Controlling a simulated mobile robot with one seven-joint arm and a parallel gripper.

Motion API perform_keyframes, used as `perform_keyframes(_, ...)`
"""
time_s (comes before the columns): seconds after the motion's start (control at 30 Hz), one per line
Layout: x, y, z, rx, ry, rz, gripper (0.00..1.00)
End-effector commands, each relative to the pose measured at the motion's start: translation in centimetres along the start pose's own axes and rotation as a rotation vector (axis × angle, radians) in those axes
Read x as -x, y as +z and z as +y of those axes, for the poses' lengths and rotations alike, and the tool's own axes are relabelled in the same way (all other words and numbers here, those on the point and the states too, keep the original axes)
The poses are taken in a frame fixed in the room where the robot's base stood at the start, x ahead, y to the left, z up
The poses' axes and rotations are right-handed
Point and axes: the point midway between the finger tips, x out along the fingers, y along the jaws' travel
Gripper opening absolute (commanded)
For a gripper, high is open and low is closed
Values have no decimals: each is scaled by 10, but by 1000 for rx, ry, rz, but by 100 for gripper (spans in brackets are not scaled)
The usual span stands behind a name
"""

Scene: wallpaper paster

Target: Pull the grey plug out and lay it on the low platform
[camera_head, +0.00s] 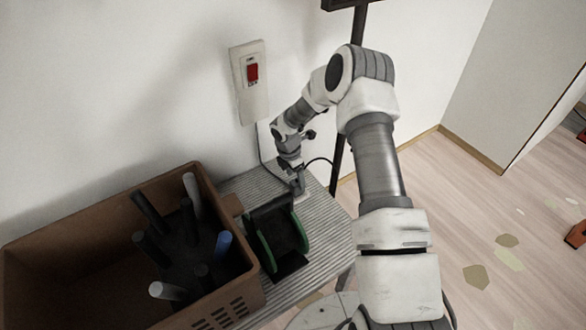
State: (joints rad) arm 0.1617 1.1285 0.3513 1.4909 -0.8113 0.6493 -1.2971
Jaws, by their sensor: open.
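My gripper (298,184) points down over the back of a ribbed grey surface (330,236), close to the wall. It is open, but its fingertips are small and dark here. A small pale piece (304,197) shows just below the fingers. I cannot tell whether it is the grey plug or its socket. A thin dark cable (262,150) runs down from the wall switch box to the area behind my gripper. The plug is not clearly seen and may be hidden by my gripper. I cannot tell for sure whether the ribbed surface is the low platform.
A brown crate (95,205) with several dark, grey and blue handles stands at the left. A black holder with green sides (280,240) sits beside it. A switch box with a red switch (249,80) is on the wall. A dark post (338,160) stands behind my arm.

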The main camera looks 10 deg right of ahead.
Motion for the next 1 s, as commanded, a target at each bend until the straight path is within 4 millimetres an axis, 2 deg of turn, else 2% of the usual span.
perform_keyframes(0.03,-14,-1,0,0,-2,0,80)
perform_keyframes(0.1,-26,-1,-1,-1,-2,1,80)
perform_keyframes(0.3,-52,0,0,-1,0,0,80)
perform_keyframes(0.5,-61,0,0,-1,1,-1,80)
perform_keyframes(0.77,-61,0,0,-1,1,-1,80)
perform_keyframes(1.0,-61,0,0,-1,0,0,37)
